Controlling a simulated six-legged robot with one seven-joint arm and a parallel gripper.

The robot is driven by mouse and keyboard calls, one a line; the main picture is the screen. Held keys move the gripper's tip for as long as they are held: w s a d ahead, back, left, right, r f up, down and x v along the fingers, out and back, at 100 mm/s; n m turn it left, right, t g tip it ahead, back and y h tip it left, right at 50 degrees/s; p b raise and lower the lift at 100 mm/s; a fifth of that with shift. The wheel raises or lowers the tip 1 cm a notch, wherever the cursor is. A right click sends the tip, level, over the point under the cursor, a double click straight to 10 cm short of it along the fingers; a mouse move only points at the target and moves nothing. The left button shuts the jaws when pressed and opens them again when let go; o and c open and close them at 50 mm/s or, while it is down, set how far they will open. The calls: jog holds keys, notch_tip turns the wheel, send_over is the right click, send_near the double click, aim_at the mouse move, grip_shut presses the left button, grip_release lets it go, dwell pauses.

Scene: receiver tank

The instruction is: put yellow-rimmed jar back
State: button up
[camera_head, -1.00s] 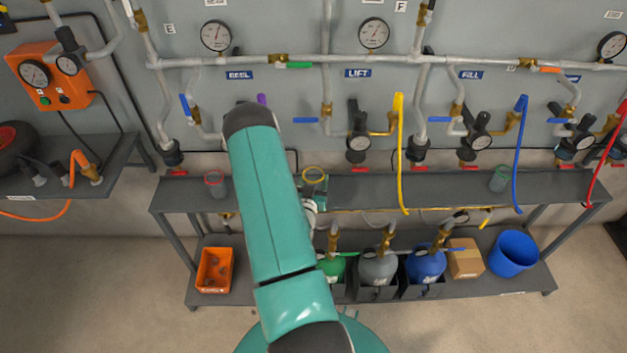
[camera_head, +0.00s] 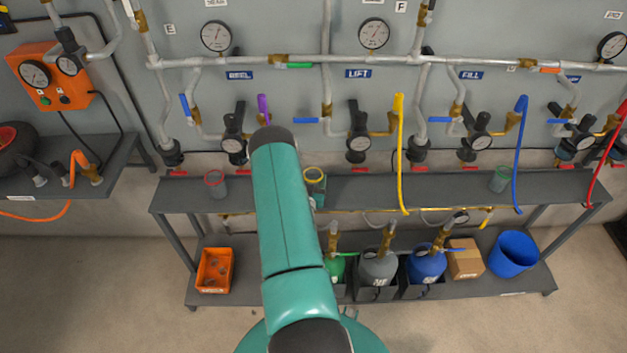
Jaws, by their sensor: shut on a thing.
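The yellow-rimmed jar (camera_head: 315,174) shows just right of my arm, at the upper shelf (camera_head: 440,188). Its yellow rim faces up and it looks upright. My gripper (camera_head: 317,191) is at the jar, mostly hidden behind my teal arm; it is shut on the jar. I cannot tell whether the jar's base touches the shelf.
A red-rimmed jar (camera_head: 215,181) stands on the upper shelf at left, a green-rimmed jar (camera_head: 499,179) at right. A yellow hose (camera_head: 401,155) hangs in front of the shelf. Gas bottles, an orange bin (camera_head: 215,270) and a blue bucket (camera_head: 513,253) are below.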

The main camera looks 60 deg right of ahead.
jog(key=o, duration=1.2)
jog(key=shift+f, duration=0.1)
jog(key=shift+o, duration=0.2)
jog(key=v, duration=1.2)
